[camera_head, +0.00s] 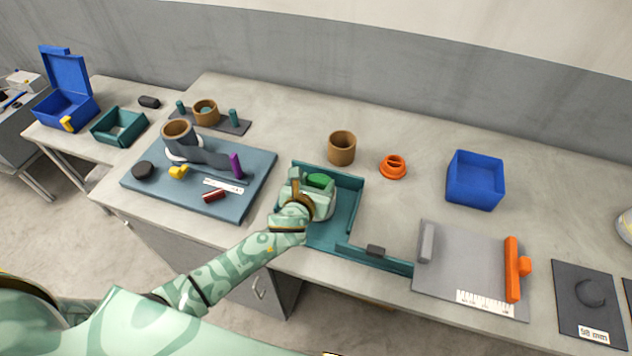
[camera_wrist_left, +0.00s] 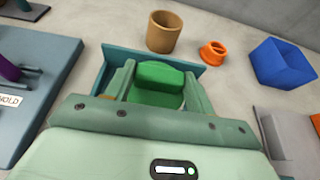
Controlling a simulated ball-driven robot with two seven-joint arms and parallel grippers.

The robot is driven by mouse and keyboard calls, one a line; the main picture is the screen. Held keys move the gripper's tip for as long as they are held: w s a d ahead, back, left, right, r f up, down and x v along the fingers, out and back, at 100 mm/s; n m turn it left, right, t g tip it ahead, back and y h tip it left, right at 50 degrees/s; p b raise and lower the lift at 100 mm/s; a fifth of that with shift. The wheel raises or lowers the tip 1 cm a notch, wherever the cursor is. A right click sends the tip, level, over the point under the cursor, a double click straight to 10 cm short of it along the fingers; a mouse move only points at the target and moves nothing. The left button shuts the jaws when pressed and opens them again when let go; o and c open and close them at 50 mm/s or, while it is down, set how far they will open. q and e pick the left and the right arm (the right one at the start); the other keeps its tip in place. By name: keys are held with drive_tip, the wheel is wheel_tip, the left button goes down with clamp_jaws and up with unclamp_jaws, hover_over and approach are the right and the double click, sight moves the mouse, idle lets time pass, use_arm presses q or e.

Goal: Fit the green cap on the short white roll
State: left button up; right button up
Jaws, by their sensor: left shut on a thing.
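My left gripper (camera_head: 311,190) is over the teal tray (camera_head: 345,222) near the middle of the table. It is shut on the green cap (camera_head: 320,180), which sits between the two fingers. In the left wrist view the green cap (camera_wrist_left: 158,88) shows between the fingertips, with the back of the tray (camera_wrist_left: 112,56) behind it. The short white roll cannot be made out for certain. A pale rounded edge shows beside and below the gripper in the head view, but I cannot tell whether it is the roll or whether the cap touches it. My right gripper is not in view.
A brown ring (camera_head: 341,148) and an orange ring (camera_head: 393,167) stand behind the tray. A blue bin (camera_head: 475,181) is at right. A grey board (camera_head: 462,275) with an orange handle lies front right. A blue-grey mat (camera_head: 245,197) with several parts lies left.

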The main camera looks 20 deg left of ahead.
use_arm(q)
drive_tip(key=shift+f+b, duration=0.45)
drive_tip(key=shift+f, duration=0.1)
idle(0.4)
drive_tip(key=o, duration=0.7)
drive_tip(key=p+v, duration=0.6)
drive_tip(key=v, duration=0.5)
drive_tip(key=shift+p, duration=0.35)
